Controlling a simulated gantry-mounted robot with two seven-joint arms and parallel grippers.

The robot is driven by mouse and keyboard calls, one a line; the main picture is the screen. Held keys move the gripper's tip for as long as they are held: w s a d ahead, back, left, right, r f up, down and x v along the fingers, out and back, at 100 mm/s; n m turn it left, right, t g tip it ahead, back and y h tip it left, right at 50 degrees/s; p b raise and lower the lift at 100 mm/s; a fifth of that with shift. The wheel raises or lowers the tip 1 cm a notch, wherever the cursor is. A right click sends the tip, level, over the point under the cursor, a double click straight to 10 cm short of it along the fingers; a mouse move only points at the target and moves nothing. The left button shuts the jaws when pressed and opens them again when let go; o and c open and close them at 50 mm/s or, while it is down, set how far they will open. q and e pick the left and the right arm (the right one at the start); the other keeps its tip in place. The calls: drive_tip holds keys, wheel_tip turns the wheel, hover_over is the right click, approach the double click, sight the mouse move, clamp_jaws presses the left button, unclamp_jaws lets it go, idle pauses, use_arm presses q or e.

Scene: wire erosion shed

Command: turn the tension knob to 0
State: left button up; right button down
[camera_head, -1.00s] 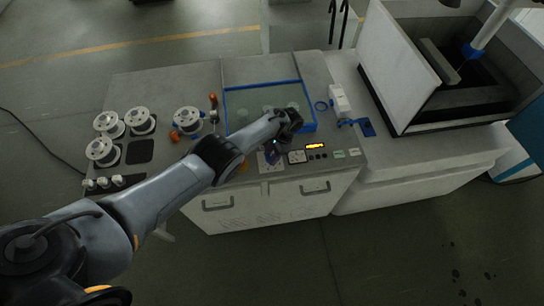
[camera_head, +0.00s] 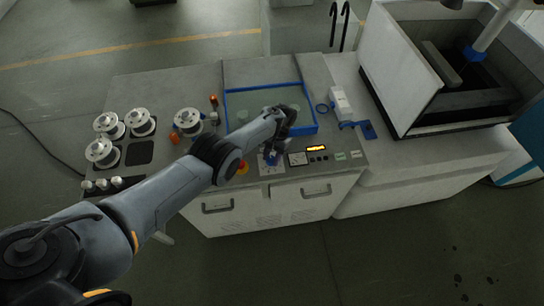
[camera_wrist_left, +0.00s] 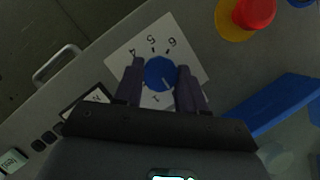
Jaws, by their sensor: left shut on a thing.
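The tension knob (camera_wrist_left: 159,73) is a round blue knob on a white dial plate (camera_wrist_left: 150,45) with black numbers; 4, 5 and 6 can be read in the left wrist view. A pale mark shows near the knob's lower right edge, on the side away from the 5. My left gripper (camera_wrist_left: 160,69) is shut on the knob, one dark finger on either side. Part of the dial plate is hidden by the fingers and the gripper body. In the head view, my left gripper (camera_head: 272,152) reaches down onto the dial plate (camera_head: 270,167) on the console front. My right gripper is not in view.
A red emergency button on a yellow base (camera_wrist_left: 247,14) is close to the dial. A meter (camera_head: 298,158) and lit yellow display (camera_head: 316,148) sit to the right. A blue-framed glass panel (camera_head: 250,101) lies behind. White spools (camera_head: 187,120) stand on the left.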

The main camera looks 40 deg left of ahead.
use_arm(q)
drive_tip(key=o, duration=1.1)
drive_tip(key=shift+c, duration=0.2)
drive_tip(key=shift+r, duration=0.1)
drive_tip(key=p+v, duration=0.1)
drive_tip(key=v, duration=0.9)
drive_tip(key=shift+r, duration=0.35)
drive_tip(key=shift+w+a+f, duration=0.1)
